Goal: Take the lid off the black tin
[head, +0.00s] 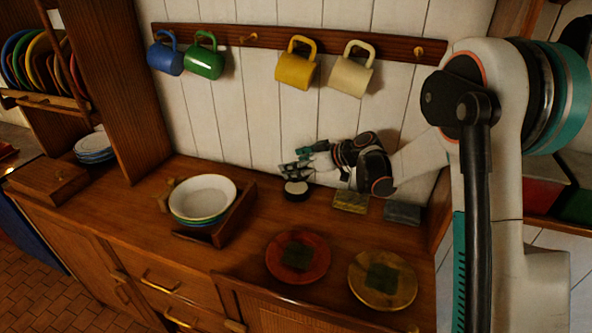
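A small round black tin (296,193) stands on the wooden counter near the back wall. Its top looks pale, and its side is dark. I cannot tell at this size whether the pale top is a separate lid. My gripper (292,168) is just above and behind the tin in the picture, with its fingers reaching left. The fingers are small and overlap, so I cannot tell how far apart they are or whether they touch the tin. No held object shows between them.
A wooden tray (238,213) with stacked bowls (203,196) stands left of the tin. A yellowish block (350,201) and a grey block (402,213) lie to its right. A red plate (318,262) and a yellow plate (401,291) lie in front. Mugs (295,65) hang above.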

